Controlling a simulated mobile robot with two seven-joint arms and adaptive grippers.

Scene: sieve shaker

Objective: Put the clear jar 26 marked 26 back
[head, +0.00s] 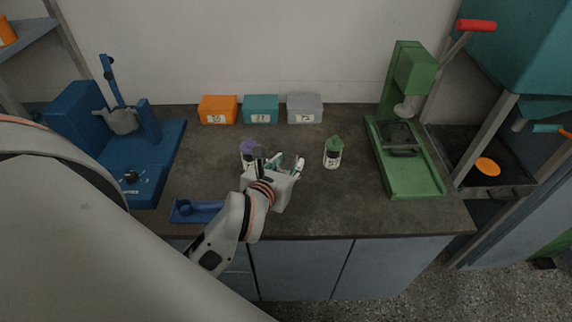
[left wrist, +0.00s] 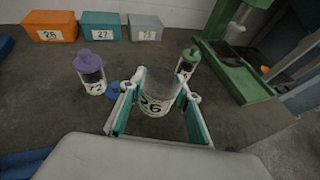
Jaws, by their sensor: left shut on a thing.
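The clear jar 26 (left wrist: 157,94) is between the fingers of my left gripper (left wrist: 158,106) in the left wrist view. Its white label reads 26 and its upper part is see-through, with dark contents. The gripper is shut on its sides. In the head view my left gripper (head: 287,162) is over the middle of the bench, and it largely hides the jar. I cannot tell whether the jar's base touches the bench. My right gripper is not in view.
A purple-lidded jar (left wrist: 89,72) stands left of the held jar, and a green-lidded jar (head: 333,152) stands right. Orange (head: 218,109), teal (head: 261,109) and grey (head: 305,108) boxes line the wall. A blue machine (head: 150,150) and green press (head: 410,175) flank the bench.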

